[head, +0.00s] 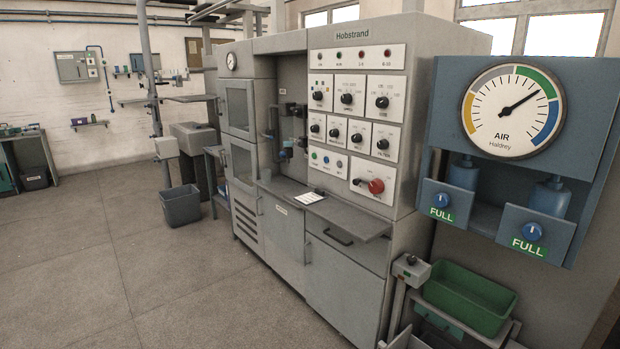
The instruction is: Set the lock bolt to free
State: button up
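I cannot make out a part clearly marked as the lock bolt, nor a "free" label. The grey Hobstrand machine (350,270) stands in the middle, with white panels of black knobs on its upper front. A red knob (376,186) with a dark handle beside it sits on the lowest white panel (373,183). Inside the machine's open bay (288,110) are small dark and blue fittings, too small to tell apart. A small grey box (411,270) with a dark knob tops a post right of the machine. My gripper is not in view.
A blue air unit with a large gauge (512,111) and two FULL labels is close at right. A green bin (469,297) stands below it. A grey shelf (325,211) juts from the machine. A grey bin (181,206) stands on the floor; the left floor is clear.

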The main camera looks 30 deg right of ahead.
aim_at(355, 181)
jog(key=i, duration=1.8)
jog(key=i+z, duration=0.3)
jog(key=i+j+z, duration=0.1)
jog(key=i+z, duration=0.15)
